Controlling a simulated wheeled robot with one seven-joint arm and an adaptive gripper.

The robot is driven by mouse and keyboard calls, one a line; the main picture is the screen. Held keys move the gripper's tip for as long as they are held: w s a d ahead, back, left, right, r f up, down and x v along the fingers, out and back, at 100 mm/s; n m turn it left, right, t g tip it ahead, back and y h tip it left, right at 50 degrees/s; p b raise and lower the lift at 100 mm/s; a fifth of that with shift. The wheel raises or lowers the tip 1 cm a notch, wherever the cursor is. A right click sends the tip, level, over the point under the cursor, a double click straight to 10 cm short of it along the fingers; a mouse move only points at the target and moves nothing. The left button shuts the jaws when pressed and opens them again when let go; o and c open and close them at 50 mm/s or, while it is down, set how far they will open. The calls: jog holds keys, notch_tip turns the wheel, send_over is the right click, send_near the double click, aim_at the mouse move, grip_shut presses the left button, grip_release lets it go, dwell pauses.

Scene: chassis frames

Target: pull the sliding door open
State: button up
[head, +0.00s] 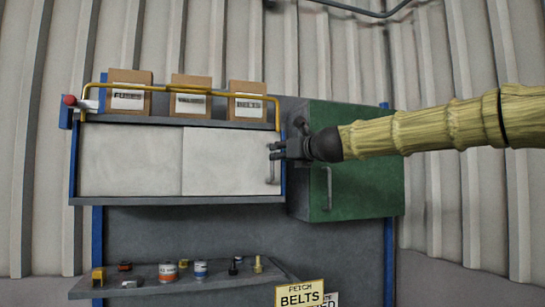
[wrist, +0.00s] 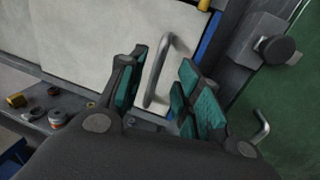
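The cabinet's front has two pale panels, and the right one is a sliding door (head: 225,160) with a grey bar handle (head: 269,172) at its right edge. My gripper (head: 274,151) reaches in from the right at the upper part of this handle. In the wrist view the upright handle (wrist: 153,80) shows between the two teal-padded fingers of my gripper (wrist: 164,78). The fingers are apart, with gaps on both sides of the bar. I cannot tell how deep the bar sits between them. The door (wrist: 85,45) fills the upper left of that view.
A green box (head: 365,175) with its own handle (head: 327,188) stands right of the door, under my arm. A yellow rail (head: 180,90) and several cartons (head: 190,97) are above. A lower shelf (head: 215,278) holds small items.

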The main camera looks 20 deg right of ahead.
aim_at(272, 175)
jog(key=p+x, duration=0.1)
jog(key=x, duration=0.5)
jog(key=shift+f+p, duration=0.1)
jog(key=shift+p, duration=0.2)
jog(key=shift+s, duration=0.1)
grip_shut()
